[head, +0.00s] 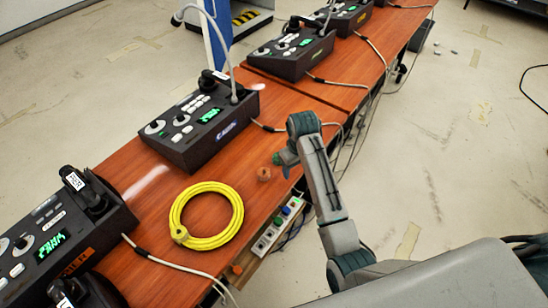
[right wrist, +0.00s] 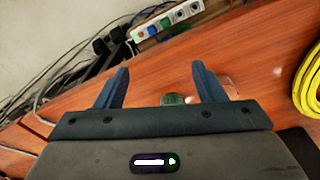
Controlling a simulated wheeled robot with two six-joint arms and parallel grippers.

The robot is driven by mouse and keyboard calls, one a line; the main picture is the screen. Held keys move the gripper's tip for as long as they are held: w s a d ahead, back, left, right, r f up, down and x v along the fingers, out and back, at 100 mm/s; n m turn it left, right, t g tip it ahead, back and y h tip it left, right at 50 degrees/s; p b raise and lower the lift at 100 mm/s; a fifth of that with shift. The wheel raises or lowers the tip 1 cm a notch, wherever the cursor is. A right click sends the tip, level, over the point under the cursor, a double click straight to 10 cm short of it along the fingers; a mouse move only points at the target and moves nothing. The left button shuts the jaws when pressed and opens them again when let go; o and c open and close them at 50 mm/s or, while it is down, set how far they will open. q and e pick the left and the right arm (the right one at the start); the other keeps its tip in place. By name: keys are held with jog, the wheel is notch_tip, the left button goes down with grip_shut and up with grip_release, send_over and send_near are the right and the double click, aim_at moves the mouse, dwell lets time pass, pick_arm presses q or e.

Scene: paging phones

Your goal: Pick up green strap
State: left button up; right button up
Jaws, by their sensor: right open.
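A small dark green piece (right wrist: 174,99), which may be the green strap, shows between the fingers in the right wrist view. Its lower part is hidden behind my gripper's body, and its full shape cannot be told. In the head view I cannot pick it out apart from my dark green gripper. My right gripper (head: 284,158) is over the right edge of the wooden table (head: 150,215). In the right wrist view the same gripper (right wrist: 162,86) has its two fingers spread wide, with nothing held. My left gripper is not in view.
A coiled yellow cable (head: 180,212) lies left of my right gripper. A small brown object (head: 263,173) sits close by the gripper. A power strip (head: 274,229) runs along the table edge. Black desk phones (head: 200,125) stand along the table, with loose cables hanging beyond the edge.

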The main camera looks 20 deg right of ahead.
jog(key=w+a+r+n+g, duration=0.15)
jog(key=w+a+r, duration=0.25)
jog(key=w+r, duration=0.4)
jog(key=shift+t, duration=0.25)
jog(key=f, duration=0.4)
jog(key=w+f+p, duration=0.1)
jog(key=f, duration=0.1)
jog(key=shift+d, duration=0.25)
notch_tip(320, 180, down, 4)
jog(key=shift+s+f+p, duration=0.1)
jog(key=shift+f+p, duration=0.05)
jog(key=shift+p, duration=0.65)
jog(key=shift+f, duration=0.55)
jog(key=c, duration=1.1)
